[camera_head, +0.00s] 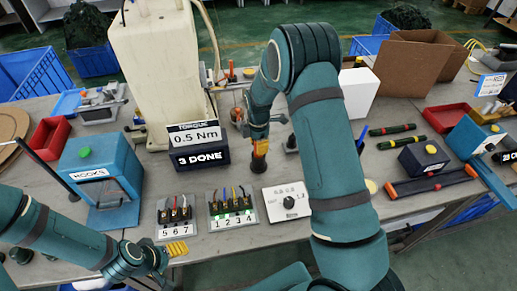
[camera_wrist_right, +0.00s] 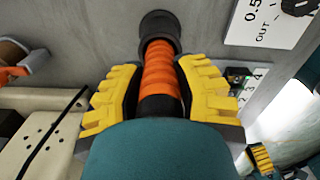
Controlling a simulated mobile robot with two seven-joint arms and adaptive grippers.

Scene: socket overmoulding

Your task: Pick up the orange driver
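The orange driver (camera_head: 260,148) stands near the middle of the bench, just right of the torque sign, with a black cap at its lower end. In the right wrist view its ribbed orange handle (camera_wrist_right: 160,75) lies between the yellow fingers of my right gripper (camera_wrist_right: 159,85). The fingers sit close against both sides of the handle, so the gripper looks shut on it. In the head view my right gripper (camera_head: 259,130) is partly hidden by its own arm. My left gripper (camera_head: 172,251) is low at the front left, away from the driver; its finger gap is unclear.
Numbered terminal blocks (camera_head: 232,208) and a white dial panel (camera_head: 287,202) lie in front of the driver. The torque sign (camera_head: 195,134) and a blue HOOKS box (camera_head: 100,170) stand left. Green-and-black tools (camera_head: 392,130) lie right, beside a cardboard box (camera_head: 410,75).

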